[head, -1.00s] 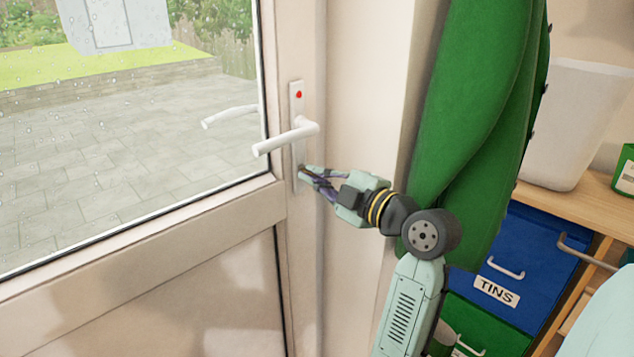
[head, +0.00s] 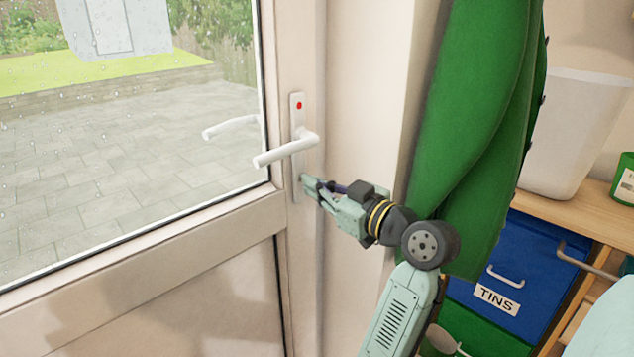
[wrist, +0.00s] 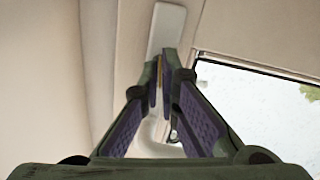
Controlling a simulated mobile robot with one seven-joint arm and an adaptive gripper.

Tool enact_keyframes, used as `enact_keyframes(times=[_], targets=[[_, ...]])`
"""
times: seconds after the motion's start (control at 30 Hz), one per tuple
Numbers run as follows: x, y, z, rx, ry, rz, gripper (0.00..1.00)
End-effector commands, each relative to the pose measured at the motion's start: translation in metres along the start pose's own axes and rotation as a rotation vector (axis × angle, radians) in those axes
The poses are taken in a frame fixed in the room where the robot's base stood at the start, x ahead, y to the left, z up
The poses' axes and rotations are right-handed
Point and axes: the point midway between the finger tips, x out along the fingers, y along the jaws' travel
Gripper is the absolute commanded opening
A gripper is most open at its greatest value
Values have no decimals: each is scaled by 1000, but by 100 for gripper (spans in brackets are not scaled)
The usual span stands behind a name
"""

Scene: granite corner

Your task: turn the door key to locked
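The white door plate (head: 297,112) has a red dot near its top and a lever handle (head: 285,149) pointing left. My gripper (head: 306,185) is at the lower part of the plate, below the lever, with its fingertips close together at the keyhole area. In the wrist view my gripper (wrist: 161,68) has its fingers converging on a thin brass-coloured strip, the key (wrist: 160,66), held between the tips. In the head view the fingers hide the key and keyhole. The plate also shows in the wrist view (wrist: 168,28), with the lever partly behind the fingers.
The glazed door (head: 130,235) looks closed. Further right are a white bin (head: 568,140) on a wooden shelf and a blue drawer (head: 530,262) labelled TINS.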

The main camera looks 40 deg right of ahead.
Motion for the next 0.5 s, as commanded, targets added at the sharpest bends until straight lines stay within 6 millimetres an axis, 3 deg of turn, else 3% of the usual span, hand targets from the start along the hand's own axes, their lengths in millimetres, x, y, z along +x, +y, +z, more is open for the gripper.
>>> enact_keyframes(times=[0.5], targets=[[0,0,1,201,-3,-1,0]])
